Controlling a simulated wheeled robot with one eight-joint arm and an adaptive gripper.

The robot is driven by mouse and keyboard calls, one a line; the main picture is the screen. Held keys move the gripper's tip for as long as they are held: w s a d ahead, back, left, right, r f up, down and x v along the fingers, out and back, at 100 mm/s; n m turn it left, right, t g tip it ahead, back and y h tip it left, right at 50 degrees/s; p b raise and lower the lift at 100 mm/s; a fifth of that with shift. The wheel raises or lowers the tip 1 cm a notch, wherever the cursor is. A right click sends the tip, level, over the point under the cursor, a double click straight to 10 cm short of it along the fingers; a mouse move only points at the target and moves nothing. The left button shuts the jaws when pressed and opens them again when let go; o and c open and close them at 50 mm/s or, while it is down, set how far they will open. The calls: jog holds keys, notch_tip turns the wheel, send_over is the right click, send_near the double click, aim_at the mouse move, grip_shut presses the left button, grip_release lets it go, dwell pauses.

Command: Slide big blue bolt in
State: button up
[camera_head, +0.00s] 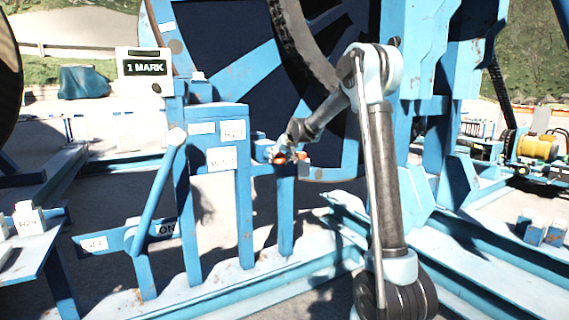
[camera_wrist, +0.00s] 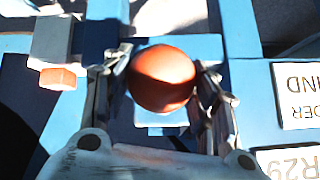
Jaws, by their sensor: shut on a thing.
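A round orange-red knob (camera_wrist: 162,78) sits between the two fingers of my gripper (camera_wrist: 163,62) in the wrist view, with a finger against each side. Blue metal (camera_wrist: 160,118) shows just below the knob; I cannot tell how much of it is the bolt. In the head view my gripper (camera_head: 289,153) is at the top of a blue post, right of the blue labelled stand (camera_head: 230,180). Small orange spots show there. The bolt's shape and how far it is in are hidden by my gripper.
A smaller orange-red piece (camera_wrist: 60,78) on a grey block is left of my gripper in the wrist view. White label plates (camera_wrist: 298,95) are at the right. The large blue reel (camera_head: 245,85) stands behind, and a slanted blue lever (camera_head: 157,190) is at the left.

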jog(key=shift+w+a, duration=0.3)
jog(key=shift+w, duration=0.25)
jog(key=shift+w+a, duration=0.25)
jog(key=shift+w, duration=0.25)
jog(key=o, duration=1.5)
jog(key=shift+s+d+r, duration=0.15)
jog(key=shift+s+r, duration=0.15)
jog(key=v, duration=1.1)
